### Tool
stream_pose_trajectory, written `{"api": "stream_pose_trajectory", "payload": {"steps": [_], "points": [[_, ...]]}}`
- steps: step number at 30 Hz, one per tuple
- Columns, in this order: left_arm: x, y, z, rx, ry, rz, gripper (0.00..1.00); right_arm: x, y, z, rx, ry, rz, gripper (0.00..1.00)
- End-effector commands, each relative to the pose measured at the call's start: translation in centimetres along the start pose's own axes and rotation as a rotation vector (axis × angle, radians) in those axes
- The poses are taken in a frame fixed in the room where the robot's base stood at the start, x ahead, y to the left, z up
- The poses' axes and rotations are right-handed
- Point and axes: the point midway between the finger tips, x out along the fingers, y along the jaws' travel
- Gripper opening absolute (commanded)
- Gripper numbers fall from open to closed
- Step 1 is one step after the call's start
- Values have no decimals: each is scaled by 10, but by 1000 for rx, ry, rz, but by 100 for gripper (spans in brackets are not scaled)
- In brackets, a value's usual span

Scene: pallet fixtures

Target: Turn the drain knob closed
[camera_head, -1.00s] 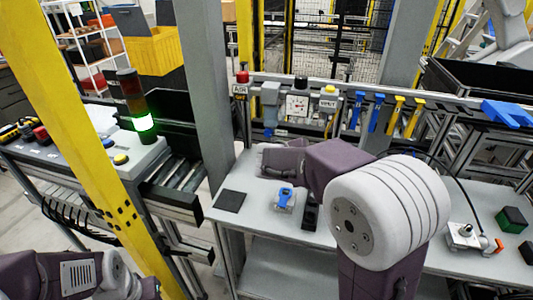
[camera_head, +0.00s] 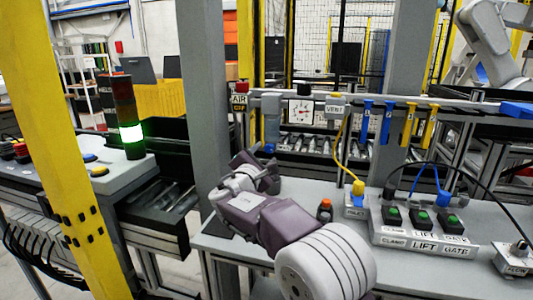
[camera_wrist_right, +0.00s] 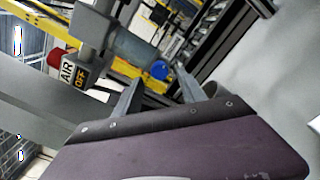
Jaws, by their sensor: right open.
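The blue drain knob (camera_wrist_right: 159,69) sits at the lower end of a grey cylindrical filter bowl (camera_wrist_right: 130,46) in the right wrist view. In the head view the bowl (camera_head: 271,120) hangs from the rail beside the AIR OFF sign. My right gripper (camera_wrist_right: 158,77) is open, with a finger on each side of the knob in the picture. I cannot tell whether the fingers touch it. In the head view the right gripper (camera_head: 264,163) is just below the bowl and partly hidden by its own wrist. My left gripper is not in view.
A red button (camera_head: 242,87) tops the AIR OFF sign (camera_head: 239,99). A gauge (camera_head: 300,110) and VENT box (camera_head: 334,108) are right of the bowl. A grey post (camera_head: 205,100) stands close left. A button box (camera_head: 422,228) and small orange-capped bottle (camera_head: 325,210) stand on the bench.

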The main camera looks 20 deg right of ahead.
Motion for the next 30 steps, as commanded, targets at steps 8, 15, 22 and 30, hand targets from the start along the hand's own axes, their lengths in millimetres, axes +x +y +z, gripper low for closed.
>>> {"api": "stream_pose_trajectory", "payload": {"steps": [8, 15, 22, 30], "points": [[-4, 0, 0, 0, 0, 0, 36, 31, 0, 0, 0, 0, 0, 48], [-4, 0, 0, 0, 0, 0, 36, 32, 0, 0, 0, 1, 0, 45], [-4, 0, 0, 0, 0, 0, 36, 32, 0, 0, 0, 1, 0, 0], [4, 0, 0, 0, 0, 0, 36, 32, -2, -2, 35, 0, 1, 0]]}}
